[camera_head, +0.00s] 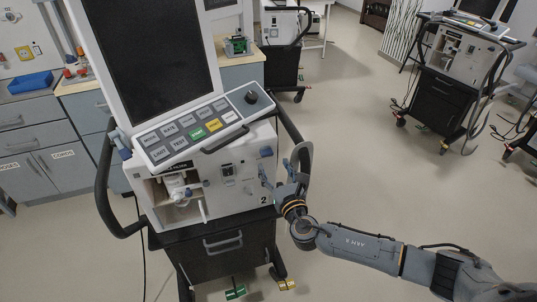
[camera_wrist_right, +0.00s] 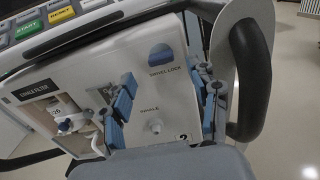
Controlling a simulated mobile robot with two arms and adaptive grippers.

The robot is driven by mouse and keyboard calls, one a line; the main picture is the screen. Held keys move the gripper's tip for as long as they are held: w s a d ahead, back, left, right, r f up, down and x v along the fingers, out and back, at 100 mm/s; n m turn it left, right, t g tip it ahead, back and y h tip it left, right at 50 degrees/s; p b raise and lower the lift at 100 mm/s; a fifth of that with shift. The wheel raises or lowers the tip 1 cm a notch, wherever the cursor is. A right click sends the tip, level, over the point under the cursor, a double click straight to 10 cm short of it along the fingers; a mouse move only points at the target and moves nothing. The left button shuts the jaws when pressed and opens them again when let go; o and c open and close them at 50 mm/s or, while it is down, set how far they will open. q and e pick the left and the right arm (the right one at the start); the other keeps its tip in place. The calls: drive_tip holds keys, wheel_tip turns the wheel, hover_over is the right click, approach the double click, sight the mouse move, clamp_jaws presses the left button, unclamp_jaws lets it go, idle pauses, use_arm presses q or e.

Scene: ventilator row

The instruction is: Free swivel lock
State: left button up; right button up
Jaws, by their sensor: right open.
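The ventilator (camera_head: 245,180) stands at centre left. Its swivel lock is a blue, rounded piece (camera_wrist_right: 162,55) on the white front panel, with a label just below it. It also shows as a small blue spot in the head view (camera_head: 265,152). My right gripper (camera_head: 278,171) is open and empty in front of the panel's right side, just below and right of the lock. In the wrist view its blue-padded fingers (camera_wrist_right: 163,88) stand apart, with the lock above the gap between them. Contact with the panel cannot be told. My left gripper is not in view.
A black handle (camera_wrist_right: 250,80) curves beside my right gripper. A tilted keypad (camera_head: 195,128) juts out above the panel, and a black drawer cart (camera_head: 215,265) is below. Another ventilator (camera_head: 465,55) stands at the back right. The floor between is clear.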

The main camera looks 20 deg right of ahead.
sight(268, 154)
drive_tip(key=w, duration=0.4)
drive_tip(key=shift+w, duration=0.3)
drive_tip(key=shift+w+a, duration=0.1)
drive_tip(key=shift+w, duration=0.65)
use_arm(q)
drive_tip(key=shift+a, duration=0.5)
use_arm(e)
drive_tip(key=c, duration=1.2)
drive_tip(key=shift+o, duration=0.2)
